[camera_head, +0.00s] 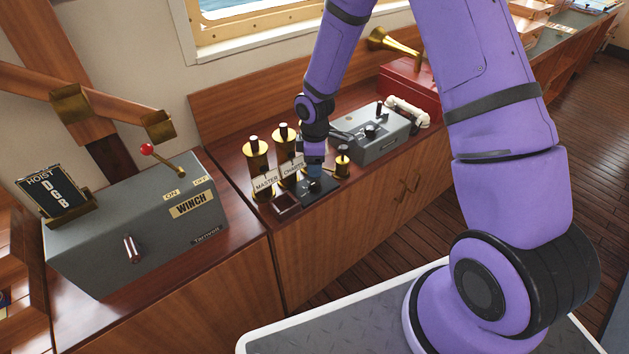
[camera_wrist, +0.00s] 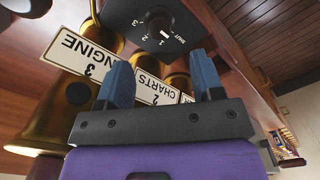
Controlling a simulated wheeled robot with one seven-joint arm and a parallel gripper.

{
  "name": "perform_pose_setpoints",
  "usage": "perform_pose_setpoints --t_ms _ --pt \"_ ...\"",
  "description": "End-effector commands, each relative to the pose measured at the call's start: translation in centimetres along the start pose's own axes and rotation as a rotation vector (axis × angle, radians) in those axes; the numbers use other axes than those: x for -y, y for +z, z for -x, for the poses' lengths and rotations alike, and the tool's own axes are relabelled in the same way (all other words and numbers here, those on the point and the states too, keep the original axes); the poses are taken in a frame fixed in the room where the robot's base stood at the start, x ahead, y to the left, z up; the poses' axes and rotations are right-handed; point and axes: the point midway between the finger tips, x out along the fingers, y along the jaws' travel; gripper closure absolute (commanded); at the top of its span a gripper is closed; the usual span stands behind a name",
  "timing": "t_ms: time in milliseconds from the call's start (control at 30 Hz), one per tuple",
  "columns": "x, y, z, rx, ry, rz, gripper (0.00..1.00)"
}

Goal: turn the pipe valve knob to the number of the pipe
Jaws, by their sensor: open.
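The black valve panel (camera_head: 321,187) lies on the wooden counter in front of the brass pipes. In the wrist view its round knob (camera_wrist: 159,23) sits among the marks SHUT, 1, 2 and 3; I cannot tell surely where it points. Brass pipes stand behind, labelled MASTER (camera_head: 265,181) and CHARTS (camera_head: 292,168). In the wrist view the upside-down labels read ENGINE 3 (camera_wrist: 80,53) and CHARTS 2 (camera_wrist: 163,90). My gripper (camera_head: 314,174) is open and empty over the panel, partly covering it in the head view. In the wrist view the knob is beyond the fingertips (camera_wrist: 159,72), apart from them.
A grey winch box (camera_head: 150,220) with a red-tipped lever stands at the left. A grey box with a handset (camera_head: 375,132) and a red case (camera_head: 412,85) with a brass horn stand to the right. A short brass fitting (camera_head: 342,162) is close beside my gripper.

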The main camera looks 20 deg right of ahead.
Motion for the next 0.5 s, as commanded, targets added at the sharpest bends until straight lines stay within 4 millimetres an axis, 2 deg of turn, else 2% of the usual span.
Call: perform_pose_setpoints --t_ms 33,200,500 --pt "0.1 0.0 -1.1 0.003 -0.004 0.001 0.39" --pt "0.0 0.0 -4.1 0.003 -0.003 0.0 0.39" --pt "0.0 0.0 -7.2 0.001 0.0 -0.001 0.39"
